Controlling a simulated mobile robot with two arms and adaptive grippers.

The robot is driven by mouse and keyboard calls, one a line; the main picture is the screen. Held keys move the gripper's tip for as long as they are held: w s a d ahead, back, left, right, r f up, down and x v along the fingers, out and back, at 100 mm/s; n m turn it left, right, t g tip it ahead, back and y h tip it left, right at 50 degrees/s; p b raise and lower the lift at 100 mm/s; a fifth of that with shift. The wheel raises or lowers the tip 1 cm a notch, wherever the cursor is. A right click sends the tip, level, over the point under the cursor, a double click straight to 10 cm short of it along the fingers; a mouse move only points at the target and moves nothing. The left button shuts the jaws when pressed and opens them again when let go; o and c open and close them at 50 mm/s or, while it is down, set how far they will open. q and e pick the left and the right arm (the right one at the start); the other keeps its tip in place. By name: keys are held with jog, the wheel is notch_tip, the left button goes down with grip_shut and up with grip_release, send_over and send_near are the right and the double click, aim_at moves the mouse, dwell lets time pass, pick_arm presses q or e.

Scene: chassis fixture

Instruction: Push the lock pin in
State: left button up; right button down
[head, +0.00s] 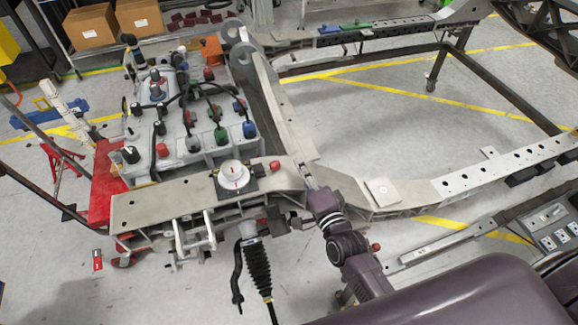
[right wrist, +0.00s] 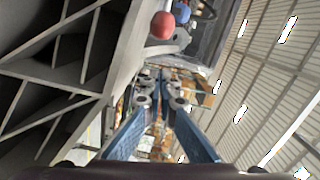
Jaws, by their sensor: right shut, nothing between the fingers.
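My right gripper (head: 308,180) is at the inner side of the grey chassis rail (head: 150,205), near where the upright bracket (head: 275,100) meets it. It is shut and empty. In the right wrist view its two blue fingers (right wrist: 160,92) point away from the camera along a grey frame part. I cannot pick out the lock pin for certain; a small red knob (head: 275,166) sits on the rail left of the gripper, beside a white round dial (head: 233,175). A red ball (right wrist: 163,25) and a blue ball show above the fingers in the wrist view. My left gripper is not in view.
A block with several hoses and coloured caps (head: 190,120) stands behind the rail. A black ribbed boot (head: 257,268) hangs in front of it. A square pale plate (head: 382,191) lies on the frame to the right. The floor inside the frame is clear.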

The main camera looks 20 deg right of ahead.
aim_at(282, 177)
jog(key=a, duration=0.3)
jog(key=shift+a+f+p, duration=0.15)
jog(key=shift+f+p, duration=0.15)
jog(key=shift+a, duration=0.1)
jog(key=shift+f, duration=0.1)
jog(key=shift+a, duration=0.95)
